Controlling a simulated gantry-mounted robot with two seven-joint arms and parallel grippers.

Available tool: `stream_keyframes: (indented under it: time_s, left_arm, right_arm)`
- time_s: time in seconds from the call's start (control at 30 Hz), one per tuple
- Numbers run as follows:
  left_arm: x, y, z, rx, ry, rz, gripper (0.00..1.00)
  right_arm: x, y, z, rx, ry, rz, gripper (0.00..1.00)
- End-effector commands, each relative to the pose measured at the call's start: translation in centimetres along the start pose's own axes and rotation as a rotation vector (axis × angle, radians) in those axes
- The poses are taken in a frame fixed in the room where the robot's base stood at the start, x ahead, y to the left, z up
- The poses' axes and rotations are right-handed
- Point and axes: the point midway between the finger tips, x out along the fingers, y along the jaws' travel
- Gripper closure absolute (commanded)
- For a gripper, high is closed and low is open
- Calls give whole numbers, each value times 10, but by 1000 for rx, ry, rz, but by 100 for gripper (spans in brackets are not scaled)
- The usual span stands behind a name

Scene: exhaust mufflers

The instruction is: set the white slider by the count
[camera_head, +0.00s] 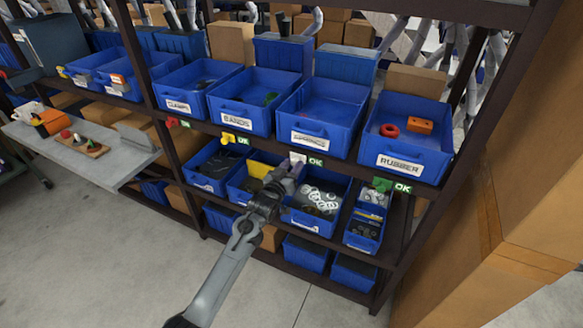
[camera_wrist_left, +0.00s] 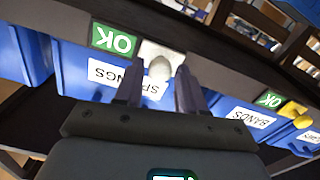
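The white slider (camera_head: 297,158) sits on the dark shelf edge below the upper bin labelled SPRINGS (camera_head: 311,139), just left of a green OK sign (camera_head: 316,162). My left gripper (camera_head: 286,174) is right at the slider. In the left wrist view, the left gripper (camera_wrist_left: 157,78) is open, with its fingers on either side of the white knob (camera_wrist_left: 160,68); I cannot tell if they touch it. I see no parts in the visible inside of the SPRINGS bin (camera_head: 320,102). My right gripper is out of view.
Red (camera_head: 172,122), yellow (camera_head: 229,138) and green (camera_head: 382,184) sliders sit along the same edge. The RUBBER bin (camera_head: 405,160) holds a red ring and an orange block. Lower bins lie close below my gripper. A grey side table (camera_head: 90,155) stands at left.

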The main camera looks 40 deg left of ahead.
Motion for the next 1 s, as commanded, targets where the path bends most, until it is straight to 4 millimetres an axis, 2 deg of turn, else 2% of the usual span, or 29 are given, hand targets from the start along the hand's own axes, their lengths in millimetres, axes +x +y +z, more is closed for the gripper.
stream_keyframes:
  time_s: [0.03, 0.23, 0.5, 0.57, 0.8, 1.0]
  left_arm:
    - [0, 0, 0, 0, 0, 0, 69]
    - [0, 0, 0, 0, 0, 0, 99]
    - [0, 2, 0, -1, -1, 1, 100]
    - [0, 10, 1, -2, -2, 3, 100]
    - [0, 55, 10, -3, -3, 2, 100]
    - [0, 66, 14, 0, -1, 1, 100]
  right_arm:
    - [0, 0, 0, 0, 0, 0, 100]
    - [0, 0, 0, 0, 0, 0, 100]
    - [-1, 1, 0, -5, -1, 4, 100]
    - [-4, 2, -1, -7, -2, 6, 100]
    - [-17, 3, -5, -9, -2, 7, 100]
    - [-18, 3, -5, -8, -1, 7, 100]
